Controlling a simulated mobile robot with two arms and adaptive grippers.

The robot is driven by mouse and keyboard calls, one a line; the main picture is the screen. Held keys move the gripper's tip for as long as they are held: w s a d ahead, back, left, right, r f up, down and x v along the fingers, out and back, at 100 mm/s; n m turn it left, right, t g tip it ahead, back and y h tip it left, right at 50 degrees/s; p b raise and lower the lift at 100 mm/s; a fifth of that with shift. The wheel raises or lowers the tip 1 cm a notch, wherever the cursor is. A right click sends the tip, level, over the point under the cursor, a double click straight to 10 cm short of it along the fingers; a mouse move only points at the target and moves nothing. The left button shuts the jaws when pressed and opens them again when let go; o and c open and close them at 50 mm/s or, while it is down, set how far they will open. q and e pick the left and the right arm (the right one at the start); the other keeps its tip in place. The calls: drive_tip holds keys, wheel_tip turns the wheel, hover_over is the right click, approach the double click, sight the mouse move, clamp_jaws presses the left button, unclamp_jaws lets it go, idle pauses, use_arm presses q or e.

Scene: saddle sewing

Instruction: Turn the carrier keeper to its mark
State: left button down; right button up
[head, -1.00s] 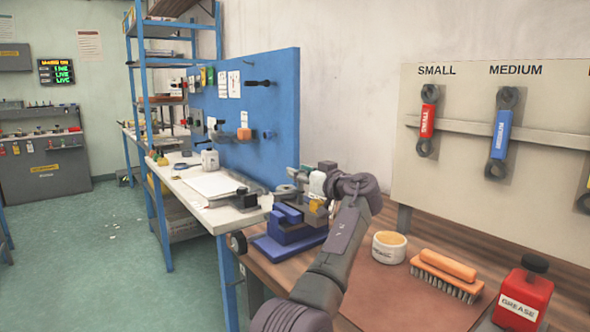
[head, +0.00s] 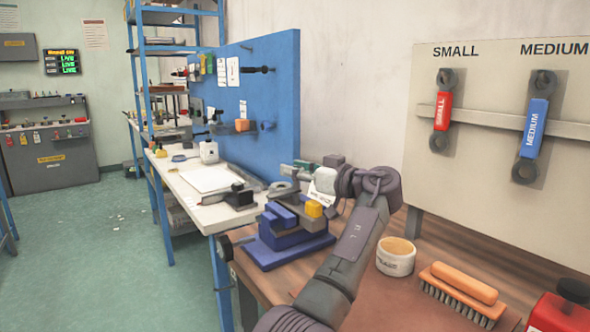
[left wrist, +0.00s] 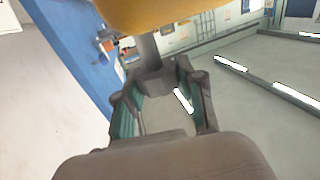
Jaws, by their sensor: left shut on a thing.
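A blue vise-like fixture (head: 285,246) stands on the brown bench, with a grey round part (head: 284,188) on top and a yellow block (head: 314,208) at its right side. My left gripper (head: 300,171) reaches in over the fixture's top from the right. In the left wrist view its green-padded fingers (left wrist: 158,92) are shut around a dark grey part (left wrist: 157,78) with a stem under a yellow piece (left wrist: 165,12). This looks like the carrier keeper, but I cannot be sure. No mark can be made out. My right gripper is not in view.
A round tub (head: 396,262), an orange brush (head: 464,288) and a red grease can (head: 562,318) stand to the right of my arm. A wrench board (head: 480,190) rises behind them. A blue pegboard (head: 270,85) and white bench (head: 195,200) are at left.

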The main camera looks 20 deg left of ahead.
use_arm(q)
drive_tip(key=c, duration=0.7)
unclamp_jaws()
drive_tip(key=shift+o, duration=0.2)
drive_tip(key=shift+d, duration=0.2)
drive_tip(key=v, duration=1.1)
drive_tip(key=shift+d, duration=0.35)
drive_tip(key=shift+s, duration=0.15)
